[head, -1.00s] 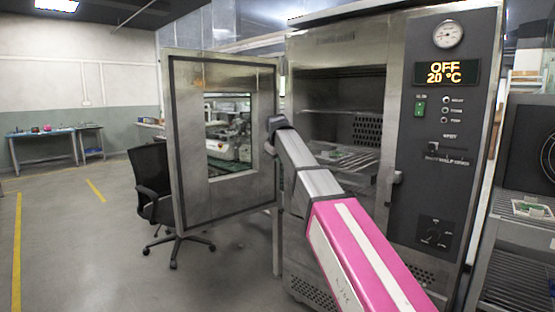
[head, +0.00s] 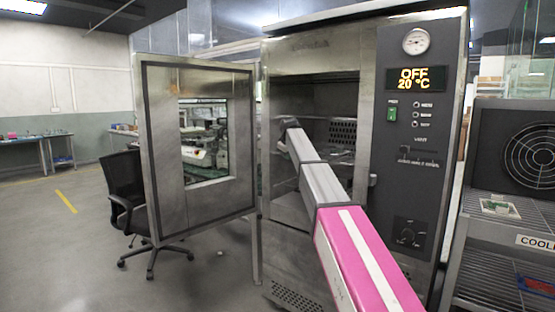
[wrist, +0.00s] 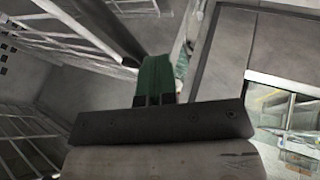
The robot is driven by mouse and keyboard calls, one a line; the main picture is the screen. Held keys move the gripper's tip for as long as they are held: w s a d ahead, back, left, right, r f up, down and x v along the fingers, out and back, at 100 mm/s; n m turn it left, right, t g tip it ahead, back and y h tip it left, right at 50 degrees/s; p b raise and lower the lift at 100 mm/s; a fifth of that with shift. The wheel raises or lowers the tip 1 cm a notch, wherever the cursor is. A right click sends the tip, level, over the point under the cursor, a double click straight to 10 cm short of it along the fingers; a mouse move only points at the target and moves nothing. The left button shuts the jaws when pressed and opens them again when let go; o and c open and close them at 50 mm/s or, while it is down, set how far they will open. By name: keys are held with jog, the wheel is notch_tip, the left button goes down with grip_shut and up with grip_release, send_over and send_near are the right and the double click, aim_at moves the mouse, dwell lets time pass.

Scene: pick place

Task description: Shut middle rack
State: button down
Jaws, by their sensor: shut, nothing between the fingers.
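The oven (head: 430,150) stands open, with wire racks (head: 318,119) inside its chamber. My arm reaches into the opening and hides much of the racks. I cannot tell which is the middle rack or how far in it sits. My gripper (wrist: 157,72) is shut and empty in the wrist view, its fingers dark green and black. Wire racks (wrist: 65,28) show at the upper left there, with more rack wires (wrist: 30,128) at the lower left. I cannot tell whether the fingertips touch a rack.
The oven door (head: 240,150) stands open to the left; its window also shows in the wrist view (wrist: 290,105). A black chair (head: 124,190) is behind the door. A shelf unit with a fan (head: 530,155) stands on the right.

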jog(key=w+d, duration=0.4)
jog(key=w, duration=0.1)
jog(key=shift+w+d, duration=0.15)
jog(key=shift+w, duration=0.1)
jog(key=shift+w, duration=0.1)
jog(key=shift+r, duration=0.1)
